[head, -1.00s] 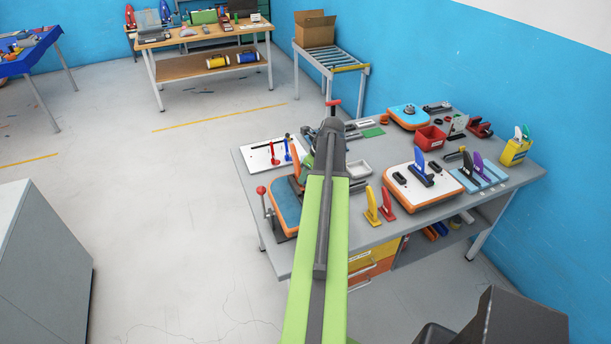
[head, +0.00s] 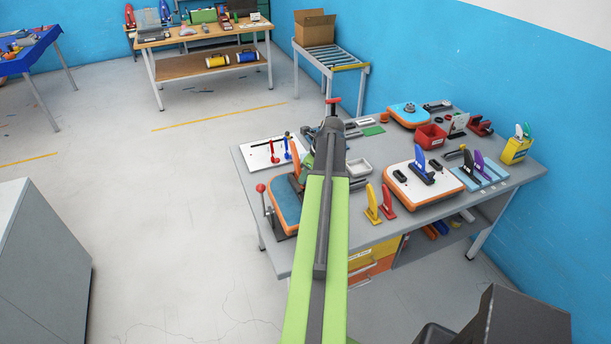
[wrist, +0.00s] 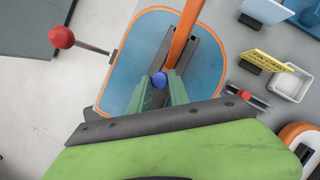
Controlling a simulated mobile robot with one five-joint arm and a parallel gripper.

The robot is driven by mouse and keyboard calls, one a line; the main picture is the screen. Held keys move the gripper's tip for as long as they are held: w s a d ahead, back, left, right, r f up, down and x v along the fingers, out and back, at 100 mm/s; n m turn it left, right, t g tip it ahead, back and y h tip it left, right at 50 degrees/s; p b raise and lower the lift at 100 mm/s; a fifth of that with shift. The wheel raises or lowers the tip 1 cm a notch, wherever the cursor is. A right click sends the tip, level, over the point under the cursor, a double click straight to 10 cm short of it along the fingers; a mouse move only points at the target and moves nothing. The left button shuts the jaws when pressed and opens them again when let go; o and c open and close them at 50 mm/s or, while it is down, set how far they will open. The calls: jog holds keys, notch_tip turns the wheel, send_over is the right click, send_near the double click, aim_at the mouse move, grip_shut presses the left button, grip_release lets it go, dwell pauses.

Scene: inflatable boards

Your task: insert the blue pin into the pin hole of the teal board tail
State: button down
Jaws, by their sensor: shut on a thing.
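The teal board tail (head: 287,215) is a blue deck with an orange edge at the table's front left corner. It also shows below my gripper in the wrist view (wrist: 205,70). A grey fin box (wrist: 195,57) runs along it, and an orange fin (wrist: 183,35) stands there. My gripper (wrist: 160,90) has green fingers shut on the blue pin (wrist: 158,79), whose rounded blue end shows between the fingertips. The pin is over or at the fin box; I cannot tell whether it touches. The pin hole is hidden. In the head view my arm hides most of the gripper.
A red-knobbed lever (head: 262,191) stands beside the board's left side. A white panel (head: 262,153) with red and blue upright items lies behind it. A white tray (head: 358,168), yellow and red fins (head: 372,206) and a white board (head: 424,188) are to the right.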

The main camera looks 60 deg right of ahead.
jog(key=shift+f+b, duration=1.35)
jog(key=shift+f, duration=0.1)
jog(key=c, duration=1.1)
grip_release()
jog(key=shift+c, duration=0.2)
jog(key=shift+r, duration=0.15)
jog(key=p+v, duration=1.6)
jog(key=v, duration=0.1)
jog(key=shift+r, duration=0.15)
